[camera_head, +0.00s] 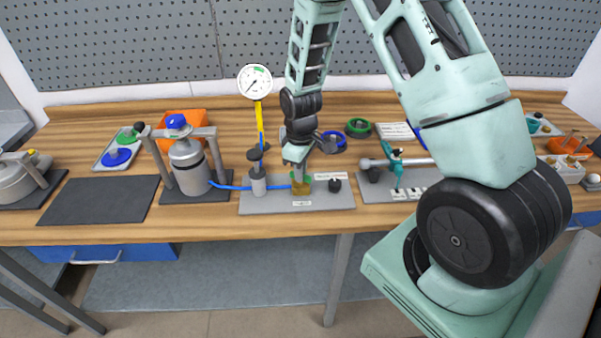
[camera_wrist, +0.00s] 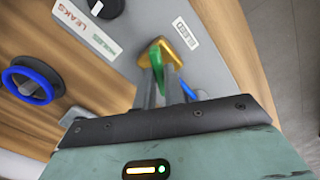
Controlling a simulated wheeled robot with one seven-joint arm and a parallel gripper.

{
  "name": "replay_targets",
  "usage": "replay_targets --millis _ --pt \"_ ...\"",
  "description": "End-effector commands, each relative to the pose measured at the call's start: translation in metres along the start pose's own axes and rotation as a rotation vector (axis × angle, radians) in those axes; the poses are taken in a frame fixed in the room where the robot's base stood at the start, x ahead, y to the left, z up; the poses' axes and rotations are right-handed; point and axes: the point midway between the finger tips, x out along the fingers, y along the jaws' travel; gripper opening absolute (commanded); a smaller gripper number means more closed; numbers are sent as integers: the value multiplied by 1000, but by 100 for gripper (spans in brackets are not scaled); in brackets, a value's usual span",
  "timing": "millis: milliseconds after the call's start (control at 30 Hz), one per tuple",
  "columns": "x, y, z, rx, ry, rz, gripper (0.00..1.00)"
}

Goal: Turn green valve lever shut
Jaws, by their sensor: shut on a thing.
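The green valve lever (camera_wrist: 157,66) shows in the wrist view between the two fingers of my gripper (camera_wrist: 165,85). The fingers are shut on it. The lever stands on a brass-coloured valve body (camera_wrist: 168,48) on a grey base plate (camera_wrist: 206,62). In the head view my gripper (camera_head: 299,180) reaches down to the valve from above, and the fingers and wrist hide most of the lever. The grey base plate (camera_head: 268,205) lies on the wooden bench, with a blue hose (camera_head: 232,187) running along it from the left.
A pressure gauge (camera_head: 255,82) on a yellow stem stands left of my gripper. A grey drum (camera_head: 187,165) in a frame stands further left. A blue ring handwheel (camera_head: 334,141) and a green one (camera_head: 358,127) lie behind the valve. A black mat (camera_head: 100,200) lies on the left.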

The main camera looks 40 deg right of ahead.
Motion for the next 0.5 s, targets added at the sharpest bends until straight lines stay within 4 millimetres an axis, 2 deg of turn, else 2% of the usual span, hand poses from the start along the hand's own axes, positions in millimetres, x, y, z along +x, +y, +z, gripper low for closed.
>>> replay_targets --millis 500 --pt "0 1 0 491 1 1 0"
